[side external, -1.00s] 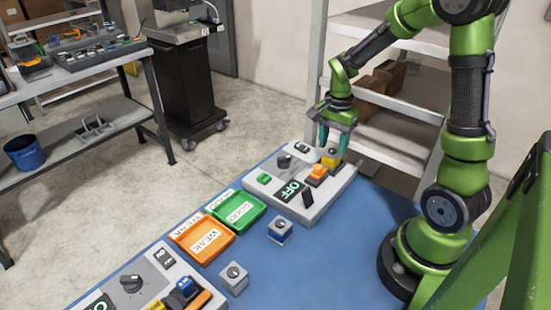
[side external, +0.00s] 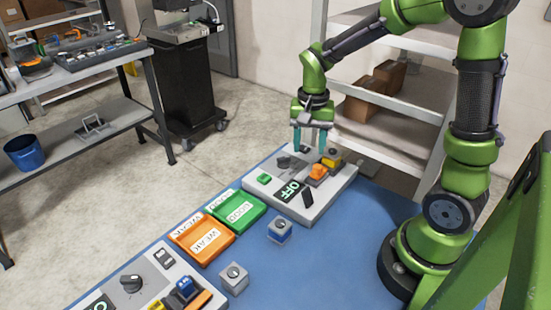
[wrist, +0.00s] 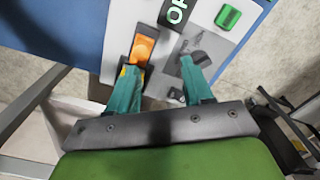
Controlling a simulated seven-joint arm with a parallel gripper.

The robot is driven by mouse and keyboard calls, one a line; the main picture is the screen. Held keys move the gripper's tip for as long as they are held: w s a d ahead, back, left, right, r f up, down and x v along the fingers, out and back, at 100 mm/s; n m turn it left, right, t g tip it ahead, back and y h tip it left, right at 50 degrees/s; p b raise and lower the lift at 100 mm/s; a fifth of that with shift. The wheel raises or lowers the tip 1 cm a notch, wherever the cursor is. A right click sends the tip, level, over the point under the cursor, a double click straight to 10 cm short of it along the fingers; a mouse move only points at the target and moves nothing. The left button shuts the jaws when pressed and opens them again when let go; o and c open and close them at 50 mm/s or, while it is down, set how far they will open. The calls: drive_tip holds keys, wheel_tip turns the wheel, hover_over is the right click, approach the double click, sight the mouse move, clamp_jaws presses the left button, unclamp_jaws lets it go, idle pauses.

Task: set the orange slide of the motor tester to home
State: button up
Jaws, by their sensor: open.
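The orange slide (side external: 318,171) sits in a short track on the grey tester panel (side external: 323,205) at the far end of the blue table. A yellow block with a dark top (side external: 332,158) is at the track's far end. In the wrist view the orange slide (wrist: 144,48) shows just beyond the left fingertip. My gripper (side external: 312,145) is open and empty, above the panel's far edge, with the slide outside its grip. The panel's display (side external: 290,191) reads OFF. The dark knob (side external: 284,162) is partly behind the right finger in the wrist view.
The panel also carries a green button (side external: 264,179) and a black rocker (side external: 308,198). Orange (side external: 196,251) and green (side external: 240,226) label trays lie nearer, beside small blocks (side external: 280,229). A second panel (side external: 138,270) is at the front. Shelves stand behind.

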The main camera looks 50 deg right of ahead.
drive_tip(key=s+a+n, duration=0.2)
drive_tip(key=a+n, duration=0.3)
drive_tip(key=a, duration=0.7)
drive_tip(key=s+a+n, duration=0.3)
drive_tip(key=a+n, duration=0.3)
drive_tip(key=a, duration=0.6)
drive_tip(key=shift+s+a+f, duration=0.15)
drive_tip(key=shift+a+f, duration=0.1)
drive_tip(key=shift+f, duration=0.05)
